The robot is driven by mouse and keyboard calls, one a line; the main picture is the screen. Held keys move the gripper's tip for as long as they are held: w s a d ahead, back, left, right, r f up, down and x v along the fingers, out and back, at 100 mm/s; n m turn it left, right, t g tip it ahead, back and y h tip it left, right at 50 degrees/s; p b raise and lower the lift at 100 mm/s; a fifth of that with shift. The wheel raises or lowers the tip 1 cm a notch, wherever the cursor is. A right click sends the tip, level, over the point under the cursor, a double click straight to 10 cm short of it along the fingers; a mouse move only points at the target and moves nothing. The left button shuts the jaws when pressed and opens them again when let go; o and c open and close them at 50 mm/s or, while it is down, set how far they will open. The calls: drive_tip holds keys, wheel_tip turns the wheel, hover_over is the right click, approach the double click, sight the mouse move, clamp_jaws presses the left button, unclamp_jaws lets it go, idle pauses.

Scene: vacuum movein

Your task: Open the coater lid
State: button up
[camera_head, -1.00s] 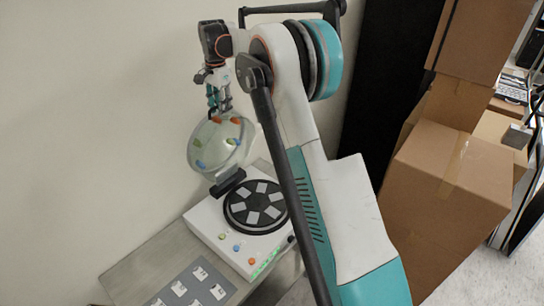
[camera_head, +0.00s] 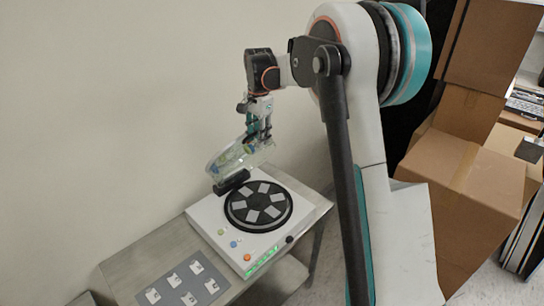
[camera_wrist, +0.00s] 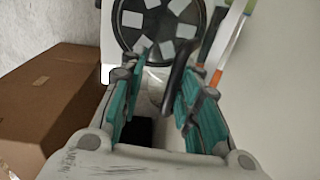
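The coater (camera_head: 208,214) is a white box with a black round plate (camera_head: 258,206) on top; the plate also shows in the wrist view (camera_wrist: 160,38). Its clear lid (camera_head: 222,160) stands raised off the plate at the dark hinge (camera_head: 232,181), tilted and seen nearly edge-on. My gripper (camera_head: 263,138) is at the lid's upper right side, partly overlapping it. In the wrist view my gripper's teal fingers (camera_wrist: 158,95) are spread apart. A dark bar (camera_wrist: 177,80) shows between them, nearer the right finger; I cannot tell whether they touch it.
A grey metal table (camera_head: 150,252) carries the coater and a grey pad with several white pieces (camera_head: 185,283). A pale wall (camera_head: 110,110) stands close behind. Cardboard boxes (camera_head: 462,190) are stacked at the right, beyond my arm.

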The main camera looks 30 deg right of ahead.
drive_tip(key=s+d+f+b, duration=0.1)
drive_tip(key=s+f+b, duration=0.1)
drive_tip(key=s+f, duration=0.1)
drive_tip(key=shift+s+d+f, duration=0.4)
drive_tip(key=shift+s, duration=0.5)
drive_tip(key=shift+c, duration=0.6)
